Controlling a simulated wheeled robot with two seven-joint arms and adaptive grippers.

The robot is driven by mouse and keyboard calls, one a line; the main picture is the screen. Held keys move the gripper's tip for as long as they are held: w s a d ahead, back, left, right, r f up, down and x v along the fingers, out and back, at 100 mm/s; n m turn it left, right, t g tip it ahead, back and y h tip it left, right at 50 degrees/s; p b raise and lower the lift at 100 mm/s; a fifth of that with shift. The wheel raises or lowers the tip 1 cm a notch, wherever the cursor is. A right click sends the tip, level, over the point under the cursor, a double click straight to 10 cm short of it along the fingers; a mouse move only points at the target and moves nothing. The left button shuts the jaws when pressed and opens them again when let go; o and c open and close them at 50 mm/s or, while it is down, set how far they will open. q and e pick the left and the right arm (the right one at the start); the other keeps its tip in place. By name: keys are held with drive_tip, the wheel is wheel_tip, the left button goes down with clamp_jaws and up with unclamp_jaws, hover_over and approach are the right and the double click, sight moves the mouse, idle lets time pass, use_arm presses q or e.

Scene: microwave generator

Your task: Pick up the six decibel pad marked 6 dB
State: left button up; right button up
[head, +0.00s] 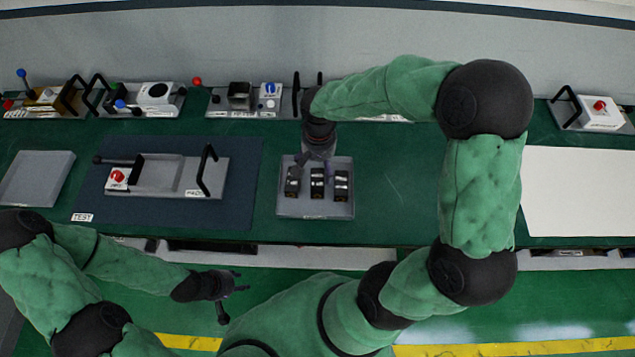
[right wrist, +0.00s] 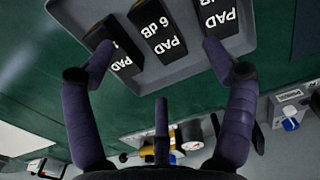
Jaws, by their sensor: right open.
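Three black pads with white lettering lie side by side in a grey tray (head: 316,213). In the right wrist view the middle pad (right wrist: 157,30) reads "6 dB PAD"; in the head view the middle pad (head: 317,183) is too small to read. My right gripper (head: 304,160) is open and empty above the tray's back edge. In the right wrist view its fingertips (right wrist: 157,46) are spread to either side of the middle pad, overlapping the outer pads in the picture; I cannot tell the height gap. My left gripper (head: 239,281) appears open and empty, in front of the bench.
The outer pads (head: 292,183) (head: 341,187) stand close beside the middle one. A fixture with a black handle (head: 180,176) sits on a dark mat to the left. Several devices line the bench's back. Green bench (head: 400,190) right of the tray is clear.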

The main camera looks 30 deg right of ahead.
sight(320, 180)
wheel_tip(320, 180, down, 3)
drive_tip(key=shift+r, duration=0.2)
drive_tip(key=f, duration=0.2)
drive_tip(key=f+b, duration=0.1)
drive_tip(key=f, duration=0.1)
drive_tip(key=shift+s+d, duration=0.15)
drive_tip(key=shift+s, duration=0.2)
drive_tip(key=shift+f, duration=0.55)
drive_tip(key=c, duration=1.3)
